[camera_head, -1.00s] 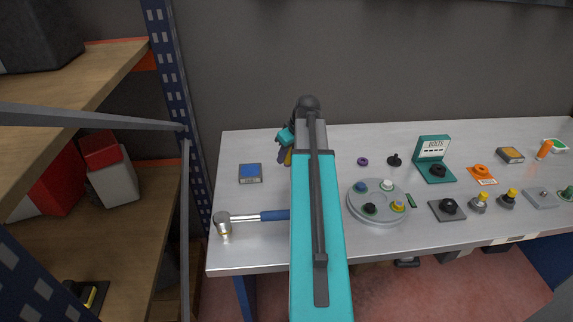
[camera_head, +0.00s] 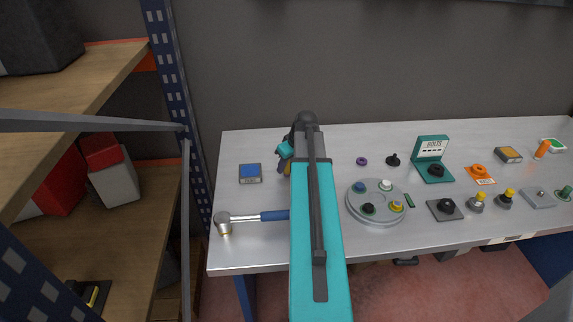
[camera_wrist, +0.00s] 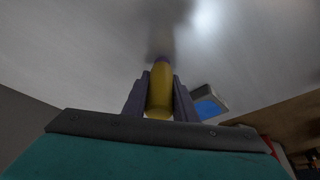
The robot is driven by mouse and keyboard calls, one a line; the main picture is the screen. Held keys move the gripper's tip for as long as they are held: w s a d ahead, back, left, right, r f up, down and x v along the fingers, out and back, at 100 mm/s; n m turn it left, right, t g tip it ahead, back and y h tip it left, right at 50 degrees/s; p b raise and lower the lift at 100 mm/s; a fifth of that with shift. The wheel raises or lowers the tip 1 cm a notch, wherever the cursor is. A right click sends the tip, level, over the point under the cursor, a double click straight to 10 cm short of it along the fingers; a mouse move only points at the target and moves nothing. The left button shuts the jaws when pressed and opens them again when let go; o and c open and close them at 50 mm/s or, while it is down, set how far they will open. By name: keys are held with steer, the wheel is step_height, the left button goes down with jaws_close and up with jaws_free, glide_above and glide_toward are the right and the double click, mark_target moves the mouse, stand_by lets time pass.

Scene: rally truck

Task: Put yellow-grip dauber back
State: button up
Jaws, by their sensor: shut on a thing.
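My gripper (camera_wrist: 160,95) is shut on the yellow-grip dauber (camera_wrist: 160,85), which sits upright between the two fingers in the wrist view. The dauber's far end is purplish and points toward the grey bench top; whether it touches is unclear. In the head view my gripper (camera_head: 285,160) is at the back left of the bench, mostly hidden by my arm, with only a bit of yellow showing. A blue ink pad (camera_head: 250,173) lies just left of it and also shows in the wrist view (camera_wrist: 208,107).
A round grey tray (camera_head: 357,212) with several coloured knobs stands right of my arm. A purple ring (camera_head: 362,161) and black stub (camera_head: 393,159) lie behind it. A hammer (camera_head: 245,217) lies front left. A teal box (camera_head: 433,170) and several small items fill the right.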

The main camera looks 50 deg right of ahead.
steer(key=shift+f, duration=0.2)
steer(key=o, duration=1)
steer(key=shift+o, duration=0.2)
steer(key=shift+b+v, duration=0.45)
steer(key=shift+v, duration=0.45)
steer(key=shift+a+b+v, duration=0.2)
steer(key=shift+b+v, duration=0.45)
steer(key=shift+v, duration=0.8)
steer(key=b+v, duration=0.1)
steer(key=v, duration=0.8)
